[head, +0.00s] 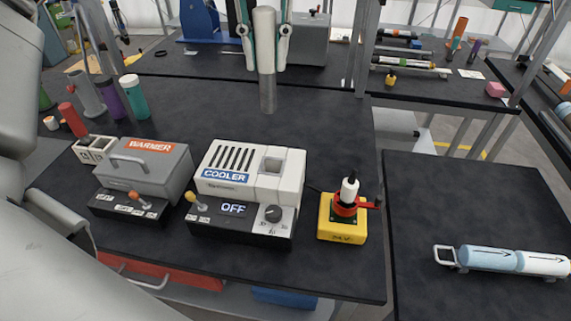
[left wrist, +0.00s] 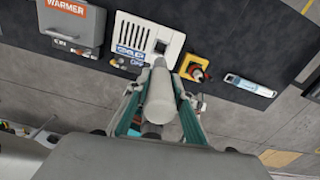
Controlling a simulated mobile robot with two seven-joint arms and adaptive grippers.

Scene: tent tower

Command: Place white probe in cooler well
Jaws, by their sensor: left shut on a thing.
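My left gripper (head: 266,60) is shut on an upright pale grey-white cylinder, which I take to be the white probe (head: 268,95). Its lower part is darker metal. In the left wrist view the probe (left wrist: 158,100) shows between the two green-sided fingers. The white cooler (head: 225,172) stands on the dark bench, with its square well (head: 272,162) at its top right. In the head view the probe hangs beyond the cooler, apart from it. The cooler's dark front panel reads OFF. My right gripper is not in view.
The grey warmer (head: 150,170) stands left of the cooler. A yellow box (head: 342,228) with a red ring and a white plug-like piece stands right of it. Several coloured cylinders, including a teal one (head: 134,98), stand at the left. The bench behind the cooler is clear.

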